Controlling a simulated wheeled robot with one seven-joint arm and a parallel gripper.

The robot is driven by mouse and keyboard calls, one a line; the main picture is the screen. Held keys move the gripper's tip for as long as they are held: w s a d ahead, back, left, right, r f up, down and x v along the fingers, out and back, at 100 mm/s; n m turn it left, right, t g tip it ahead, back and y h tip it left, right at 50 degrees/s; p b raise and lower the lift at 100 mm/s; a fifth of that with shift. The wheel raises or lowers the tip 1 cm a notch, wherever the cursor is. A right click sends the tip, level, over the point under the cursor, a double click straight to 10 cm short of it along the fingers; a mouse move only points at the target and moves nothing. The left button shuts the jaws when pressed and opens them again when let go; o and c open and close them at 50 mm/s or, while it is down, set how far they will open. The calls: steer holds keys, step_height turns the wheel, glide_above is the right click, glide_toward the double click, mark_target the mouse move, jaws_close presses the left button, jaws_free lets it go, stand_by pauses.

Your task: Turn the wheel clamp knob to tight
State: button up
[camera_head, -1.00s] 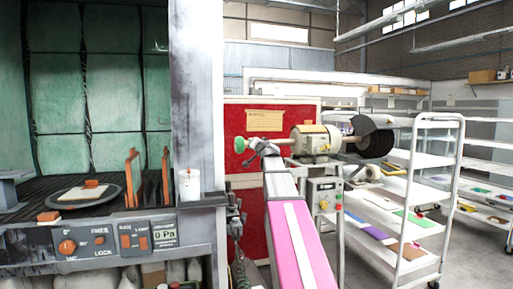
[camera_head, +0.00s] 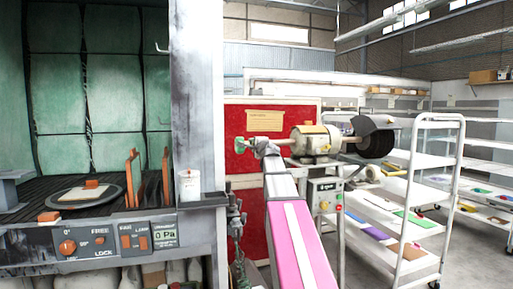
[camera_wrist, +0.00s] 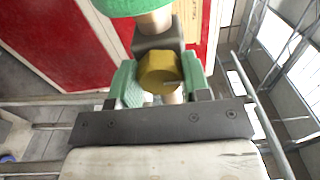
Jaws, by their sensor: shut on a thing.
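The buffing machine (camera_head: 314,142) stands right of centre in the head view, with a dark wheel (camera_head: 374,138) on its right and a green round end (camera_head: 240,146) on its left. My gripper (camera_head: 262,148) is at the left shaft, between the green end and the motor body. In the wrist view, my gripper (camera_wrist: 157,84) has its green pads on either side of a yellow faceted knob (camera_wrist: 158,69) and is shut on it. A grey collar and pale shaft show behind the knob. The green end (camera_wrist: 133,5) is cut off at the top. The knob's tightness cannot be read.
A red panel (camera_head: 243,124) is close behind my gripper. A control box (camera_head: 325,195) with buttons is below the motor.

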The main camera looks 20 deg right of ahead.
steer(key=m, duration=0.4)
steer(key=shift+m, duration=0.4)
steer(key=m, duration=0.4)
steer(key=shift+d+m, duration=0.1)
steer(key=shift+m, duration=0.2)
steer(key=m, duration=0.4)
steer(key=shift+m, duration=2.1)
steer(key=o, duration=0.9)
steer(key=shift+s, duration=0.1)
